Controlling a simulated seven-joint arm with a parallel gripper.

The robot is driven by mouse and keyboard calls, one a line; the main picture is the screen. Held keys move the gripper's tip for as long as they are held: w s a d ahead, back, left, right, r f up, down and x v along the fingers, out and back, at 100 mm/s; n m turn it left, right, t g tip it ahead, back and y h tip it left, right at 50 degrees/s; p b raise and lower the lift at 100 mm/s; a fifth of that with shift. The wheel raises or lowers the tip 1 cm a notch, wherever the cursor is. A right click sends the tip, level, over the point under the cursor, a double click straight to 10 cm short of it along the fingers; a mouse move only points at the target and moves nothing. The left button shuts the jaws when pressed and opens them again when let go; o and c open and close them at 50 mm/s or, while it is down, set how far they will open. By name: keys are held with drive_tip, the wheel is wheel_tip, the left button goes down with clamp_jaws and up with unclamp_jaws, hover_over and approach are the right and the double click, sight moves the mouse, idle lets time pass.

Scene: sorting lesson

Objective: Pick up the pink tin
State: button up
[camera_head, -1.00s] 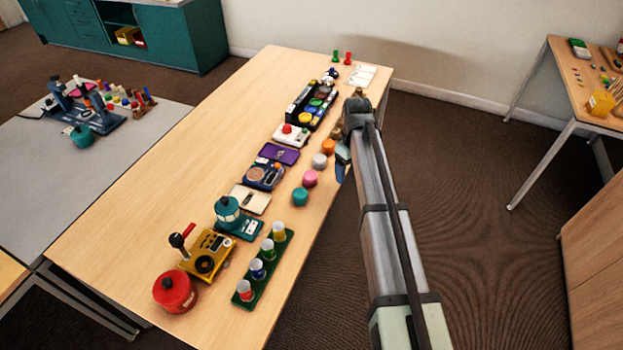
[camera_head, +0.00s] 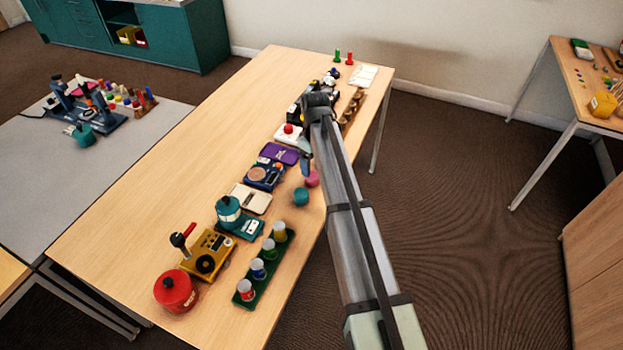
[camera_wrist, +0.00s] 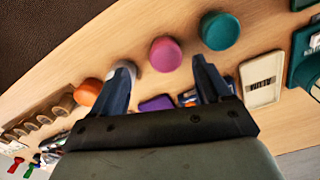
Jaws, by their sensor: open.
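The pink tin (camera_wrist: 166,54) is a small round tin standing on the wooden table. In the wrist view it lies just beyond and between my open fingertips, with nothing held. In the head view the pink tin (camera_head: 312,179) is partly hidden by my arm. My gripper (camera_wrist: 165,72) is open and empty; in the head view my gripper (camera_head: 306,165) is mostly seen from behind, above the table's right side.
A teal tin (camera_wrist: 220,31) stands close beside the pink one. An orange tin (camera_wrist: 88,92) is on the other side. A purple case (camera_head: 279,153) and a green rack of capped jars (camera_head: 262,270) are nearby. The table's left half is clear.

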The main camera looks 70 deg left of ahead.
sight(312, 175)
drive_tip(key=shift+s+f, duration=0.2)
drive_tip(key=shift+f, duration=1.4)
drive_tip(key=shift+s+f, duration=0.2)
drive_tip(key=shift+f, duration=1.4)
drive_tip(key=c, duration=1.1)
